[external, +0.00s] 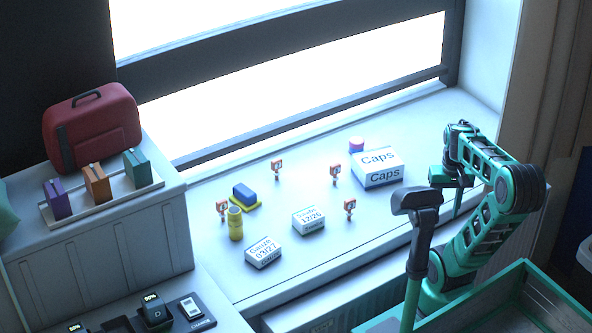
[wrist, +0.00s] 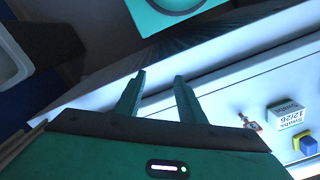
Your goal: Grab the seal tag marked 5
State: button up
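Several small orange-and-white seal tags stand on the white sill in the external view: one at the left (external: 222,208), one at the back (external: 277,168), one near the Caps box (external: 335,171) and one at the front right (external: 350,206). Their numbers are too small to read, so I cannot tell which is marked 5. One tag (wrist: 249,122) shows in the wrist view, right of my gripper. My gripper (wrist: 160,78) is open with nothing between its fingers. In the external view it hangs at the sill's right end, apart from the tags.
A Caps box (external: 380,170), a purple-and-red cylinder (external: 356,145), gauze boxes marked 12/26 (external: 309,221) and 03/27 (external: 263,252), a yellow cylinder (external: 235,223) and a blue block (external: 244,194) share the sill. The window frame (external: 290,70) bounds the back.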

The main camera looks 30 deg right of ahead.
jog(key=w+d+n+g+h, duration=0.1)
jog(key=w+n+g+h, duration=0.4)
jog(key=w+n, duration=1.6)
jog(key=w+a+r+n+t+h, duration=0.1)
jog(key=w+a+n+t+h, duration=0.2)
jog(key=w+a, duration=0.75)
jog(key=w+a+r+n+t+h, duration=0.1)
jog(key=w+a+r+t+h, duration=0.1)
jog(key=w+a+h, duration=0.6)
jog(key=y, duration=0.2)
send_near(330, 168)
jog(key=d, duration=0.2)
jog(key=shift+m, duration=0.3)
jog(key=x, duration=1)
jog(key=shift+s+a+f, duration=0.1)
jog(key=shift+f, duration=0.3)
